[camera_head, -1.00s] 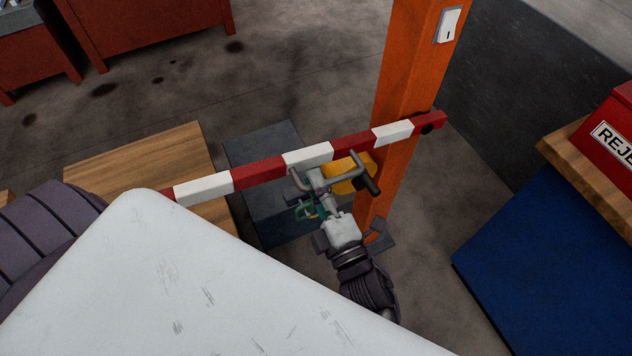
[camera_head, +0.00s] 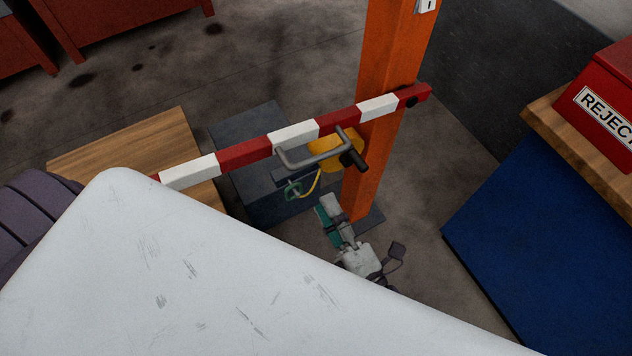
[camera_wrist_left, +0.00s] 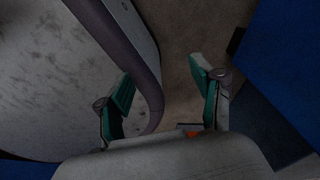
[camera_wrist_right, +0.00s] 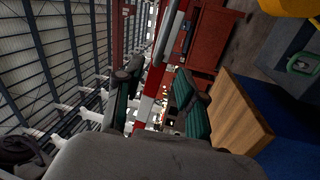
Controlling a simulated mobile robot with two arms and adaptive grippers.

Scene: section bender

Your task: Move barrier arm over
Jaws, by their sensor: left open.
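The barrier arm (camera_head: 245,155) is a red and white striped bar. It runs nearly level, from behind my white body part at the left to the orange post (camera_head: 385,75). A grey bent handle (camera_head: 310,160) with a dark grip sticks out from its near side. My right gripper (camera_head: 328,208) is open and empty, below and apart from the handle. In the right wrist view the barrier arm (camera_wrist_right: 165,50) shows between and beyond its open fingers (camera_wrist_right: 157,75). My left gripper (camera_wrist_left: 160,85) is open and empty in the left wrist view; the head view does not show it.
A yellow part (camera_head: 340,148) sits at the post behind the handle. A wooden-topped surface (camera_head: 130,150) lies left. A red REJECT box (camera_head: 605,85) stands on a wooden top over a blue block (camera_head: 535,240) at right.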

